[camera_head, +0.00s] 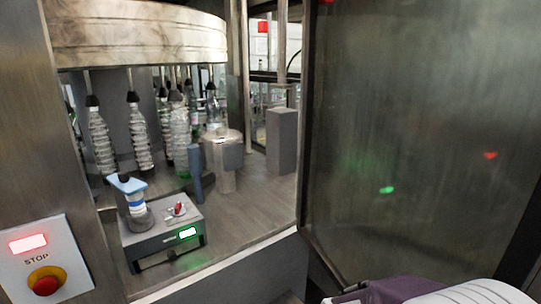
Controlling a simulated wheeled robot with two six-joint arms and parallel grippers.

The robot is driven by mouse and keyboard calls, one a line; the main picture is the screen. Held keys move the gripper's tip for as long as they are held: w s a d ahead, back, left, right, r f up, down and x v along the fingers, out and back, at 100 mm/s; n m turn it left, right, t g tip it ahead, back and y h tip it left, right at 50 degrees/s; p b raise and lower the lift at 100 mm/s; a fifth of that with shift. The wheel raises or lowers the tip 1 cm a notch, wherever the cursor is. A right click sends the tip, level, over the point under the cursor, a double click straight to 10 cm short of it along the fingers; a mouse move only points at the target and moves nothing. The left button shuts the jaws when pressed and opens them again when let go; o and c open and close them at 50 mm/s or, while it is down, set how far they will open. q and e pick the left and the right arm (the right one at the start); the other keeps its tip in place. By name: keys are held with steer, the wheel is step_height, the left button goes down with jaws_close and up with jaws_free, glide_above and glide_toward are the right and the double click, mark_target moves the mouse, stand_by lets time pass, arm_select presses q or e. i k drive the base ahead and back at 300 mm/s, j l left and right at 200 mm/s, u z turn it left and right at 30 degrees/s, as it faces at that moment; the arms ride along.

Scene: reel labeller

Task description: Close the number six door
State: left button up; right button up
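A large framed door (410,130) with a dark, see-through pane fills the right side of the head view. It stands swung out from the machine opening, and no number shows on it. My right arm, purple and white, comes in at the bottom right, in front of the door's lower part. The dark end of my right gripper (338,292) is close to the door's lower left corner. Its fingers are too hidden to tell whether they are open or shut, or touch the door. My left gripper is out of view.
Inside the opening, bottles (140,135) hang under a round carousel (140,35). A grey box (165,235) with a green light sits on the machine bed. A panel (40,262) with a red stop button is at lower left.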

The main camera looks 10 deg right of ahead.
mark_target(522, 259)
steer(key=k+l+u, duration=0.2)
steer(key=u, duration=0.3)
steer(key=k+l+u, duration=0.3)
steer(key=u, duration=0.2)
steer(key=k+l+u, duration=0.15)
steer(key=k+u, duration=0.15)
steer(key=u, duration=0.2)
steer(key=k+u, duration=0.3)
steer(key=u, duration=0.2)
steer(key=k+l+u, duration=0.15)
steer(key=k, duration=0.35)
steer(key=k+l+u, duration=0.2)
steer(key=k, duration=0.3)
steer(key=k+z, duration=0.1)
steer(key=z, duration=0.4)
steer(key=l+z, duration=0.15)
steer(key=z, duration=0.35)
steer(key=k+l+z, duration=0.1)
steer(key=z, duration=0.35)
